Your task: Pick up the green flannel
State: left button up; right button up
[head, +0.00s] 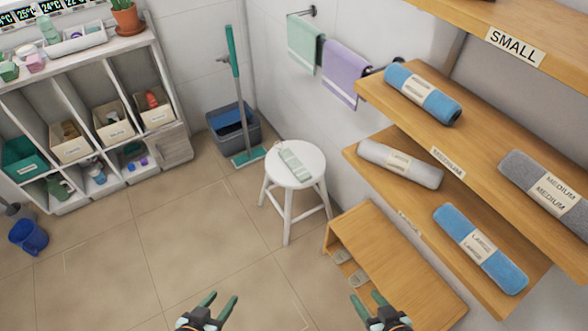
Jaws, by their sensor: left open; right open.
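A pale green cloth (304,45) hangs on the wall rail, left of a purple cloth (345,73). A small pale green item (295,163) lies on the white round stool (310,172); it is too small to tell whether it is a folded flannel or something else. My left gripper (223,299) is open and empty at the bottom edge of the view. My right gripper (364,297) is open and empty to its right. Both are well apart from the stool and the rail.
Wooden shelves (440,150) with rolled blue and grey towels stand at the right, above a low wooden bench (390,265). A white cubby unit (175,150) stands at the left. A mop (236,65) stands at a dark bin (235,133). The tiled floor between is clear.

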aim_at(300, 171)
jog(key=k+l+z, duration=0.1)
jog(key=k+z, duration=0.25)
jog(key=k, duration=0.2)
jog(key=z, duration=1.5)
jog(key=j+z, duration=0.35)
jog(key=j, duration=5)
